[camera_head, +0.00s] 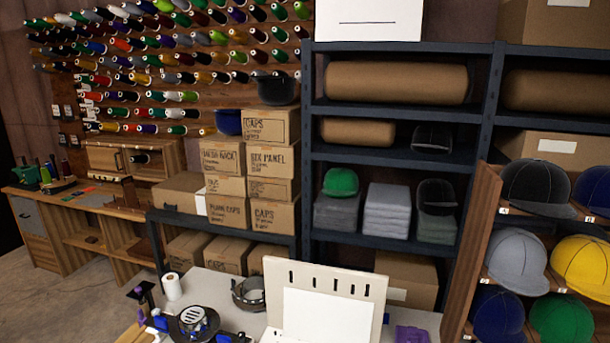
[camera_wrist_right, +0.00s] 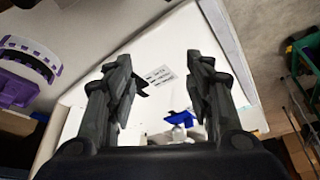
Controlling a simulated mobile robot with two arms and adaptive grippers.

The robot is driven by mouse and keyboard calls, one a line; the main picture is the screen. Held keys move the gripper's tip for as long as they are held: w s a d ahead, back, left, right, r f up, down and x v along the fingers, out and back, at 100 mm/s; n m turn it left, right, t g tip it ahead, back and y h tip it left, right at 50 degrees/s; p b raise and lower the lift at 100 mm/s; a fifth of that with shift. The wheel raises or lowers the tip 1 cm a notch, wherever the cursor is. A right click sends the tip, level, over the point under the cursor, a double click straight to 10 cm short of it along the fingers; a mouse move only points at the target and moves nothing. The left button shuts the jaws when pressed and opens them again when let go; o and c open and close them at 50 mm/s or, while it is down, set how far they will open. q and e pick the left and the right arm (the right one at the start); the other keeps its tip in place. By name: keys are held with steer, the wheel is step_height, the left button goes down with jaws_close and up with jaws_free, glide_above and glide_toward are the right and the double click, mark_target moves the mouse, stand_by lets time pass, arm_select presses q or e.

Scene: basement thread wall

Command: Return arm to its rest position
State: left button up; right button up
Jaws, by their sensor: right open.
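My right gripper (camera_wrist_right: 160,92) shows in the right wrist view. Its two dark fingers stand wide apart, with nothing held between them. Behind the fingers is a white surface with a small printed label (camera_wrist_right: 158,75), a blue piece (camera_wrist_right: 180,117) and a small black piece beside the left finger. How far the fingers are from that surface I cannot tell. Neither of my grippers shows in the head view, and my left gripper is in no frame.
In the head view a light table holds an upright white slotted panel (camera_head: 330,277), a round metal ring (camera_head: 250,293), a white roll (camera_head: 172,287), a black-and-blue device (camera_head: 196,320) and a purple item (camera_head: 411,334). Behind stand shelves (camera_head: 396,158), boxes and a cap rack (camera_head: 473,240).

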steer(key=s+a+r+m, duration=0.2)
steer(key=s+a+r, duration=0.15)
steer(key=s, duration=0.55)
steer(key=s+d+r+m+h, duration=0.3)
steer(key=s+d+r+m, duration=0.15)
steer(key=s+d, duration=0.45)
step_height(320, 180, down, 30)
steer(key=s+a+g+b, duration=0.1)
steer(key=s+b, duration=0.2)
steer(key=b, duration=0.1)
steer(key=s+d+f+g+b, duration=0.1)
steer(key=s+d+f+b, duration=0.1)
steer(key=s+f, duration=1.4)
step_height(320, 180, down, 2)
steer(key=shift+s+d+f+n+b, duration=0.25)
steer(key=shift+s+d+n+b, duration=0.1)
steer(key=shift+d+n, duration=0.15)
